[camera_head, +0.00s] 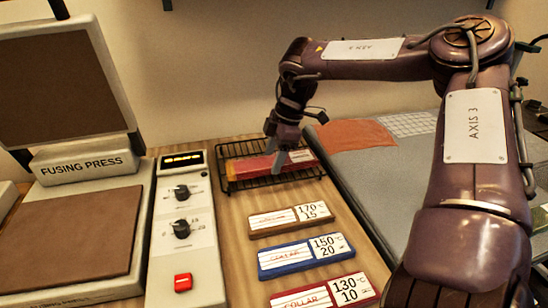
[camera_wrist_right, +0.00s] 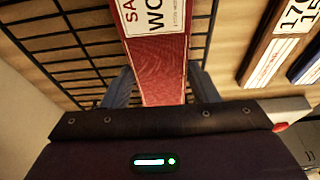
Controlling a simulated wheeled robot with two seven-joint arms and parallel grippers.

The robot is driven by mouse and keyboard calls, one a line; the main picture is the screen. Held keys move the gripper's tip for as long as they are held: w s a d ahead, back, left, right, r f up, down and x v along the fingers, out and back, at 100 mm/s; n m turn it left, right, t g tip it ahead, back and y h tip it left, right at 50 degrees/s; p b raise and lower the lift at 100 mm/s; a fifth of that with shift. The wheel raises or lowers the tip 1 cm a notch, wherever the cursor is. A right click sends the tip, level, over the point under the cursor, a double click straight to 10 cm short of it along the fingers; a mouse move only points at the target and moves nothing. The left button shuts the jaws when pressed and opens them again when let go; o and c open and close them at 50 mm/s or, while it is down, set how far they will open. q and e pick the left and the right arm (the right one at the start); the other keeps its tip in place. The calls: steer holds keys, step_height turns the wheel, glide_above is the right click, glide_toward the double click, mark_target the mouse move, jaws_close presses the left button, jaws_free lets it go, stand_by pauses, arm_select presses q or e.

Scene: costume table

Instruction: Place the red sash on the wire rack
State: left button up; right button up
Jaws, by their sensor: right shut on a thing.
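The red sash (camera_head: 250,167) is a flat red piece with a pale printed label. It lies along the black wire rack (camera_head: 228,185) at the back of the table, within the rack's outline. My right gripper (camera_head: 284,160) reaches down from above and is shut on the sash near its right part. In the right wrist view the sash (camera_wrist_right: 162,70) runs between the two fingers of my gripper (camera_wrist_right: 160,88), with the rack's wires (camera_wrist_right: 60,45) beneath and beside it. Whether the sash's full weight rests on the wires is hard to tell. My left gripper is not in view.
A fusing press (camera_head: 75,160) stands at the left, beside a control box with two knobs and a red button (camera_head: 183,282). Brown (camera_head: 290,219), blue (camera_head: 305,254) and red (camera_head: 325,294) labelled pieces lie in front of the rack. A grey mat (camera_head: 385,185) with an orange cloth (camera_head: 353,134) is at right.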

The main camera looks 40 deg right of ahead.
steer(key=shift+f, duration=0.3)
steer(key=o, duration=1)
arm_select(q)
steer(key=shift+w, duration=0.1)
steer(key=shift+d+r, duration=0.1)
arm_select(e)
steer(key=shift+r, duration=0.1)
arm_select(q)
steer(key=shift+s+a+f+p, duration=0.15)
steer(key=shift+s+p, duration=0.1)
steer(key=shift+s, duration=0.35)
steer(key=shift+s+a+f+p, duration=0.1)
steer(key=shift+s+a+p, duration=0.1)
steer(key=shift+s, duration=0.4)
arm_select(e)
steer(key=v, duration=1.2)
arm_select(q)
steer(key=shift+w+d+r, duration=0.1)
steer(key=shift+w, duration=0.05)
